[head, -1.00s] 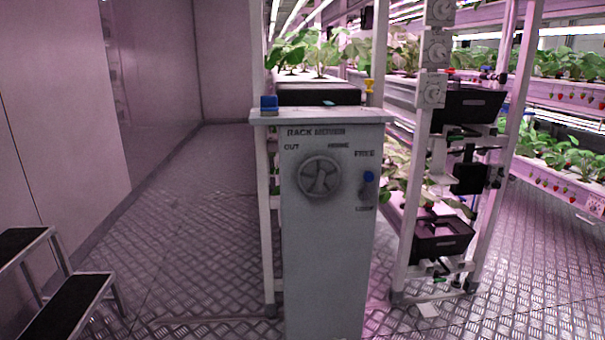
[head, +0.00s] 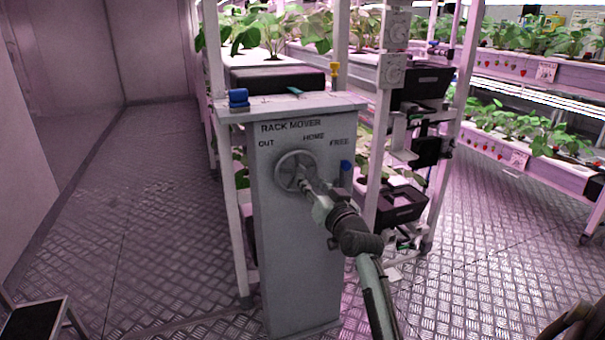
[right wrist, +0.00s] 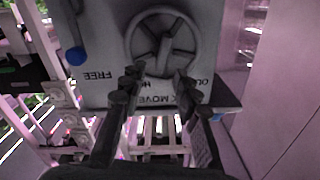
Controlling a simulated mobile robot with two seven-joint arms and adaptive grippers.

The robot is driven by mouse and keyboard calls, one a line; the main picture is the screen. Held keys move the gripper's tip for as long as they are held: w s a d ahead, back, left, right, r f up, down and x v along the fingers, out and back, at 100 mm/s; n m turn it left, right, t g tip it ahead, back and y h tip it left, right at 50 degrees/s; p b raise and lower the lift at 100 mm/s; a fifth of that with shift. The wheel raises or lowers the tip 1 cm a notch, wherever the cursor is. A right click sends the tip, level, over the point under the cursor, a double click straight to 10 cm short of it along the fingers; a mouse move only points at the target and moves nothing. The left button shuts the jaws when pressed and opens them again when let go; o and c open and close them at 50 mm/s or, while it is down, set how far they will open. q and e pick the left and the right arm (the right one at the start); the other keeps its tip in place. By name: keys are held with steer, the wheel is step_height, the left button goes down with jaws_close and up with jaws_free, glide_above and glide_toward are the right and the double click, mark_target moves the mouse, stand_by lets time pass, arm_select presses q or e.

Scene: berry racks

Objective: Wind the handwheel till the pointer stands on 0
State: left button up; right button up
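The handwheel (head: 288,170) is a grey spoked wheel on the front of the grey "RACK MOVER" cabinet (head: 290,255). It also shows in the right wrist view (right wrist: 164,42), upside down, with its rim and spokes clear. My right gripper (head: 306,184) is in front of the wheel and covers its lower right in the head view. In the right wrist view the two fingers (right wrist: 158,88) are spread, with nothing between them, just short of the wheel's rim; contact cannot be told. I can make out no pointer or 0 mark.
A lever with a blue knob (head: 346,166) sits right of the wheel, near "FREE". A blue item (head: 238,97) stands on the cabinet top. A rack with black bins (head: 400,205) is to the right. A step stool (head: 38,318) is lower left.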

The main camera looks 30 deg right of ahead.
mark_target(304, 174)
steer(key=shift+x, duration=2.3)
steer(key=shift+a, duration=0.1)
steer(key=shift+c, duration=0.5)
jaws_close()
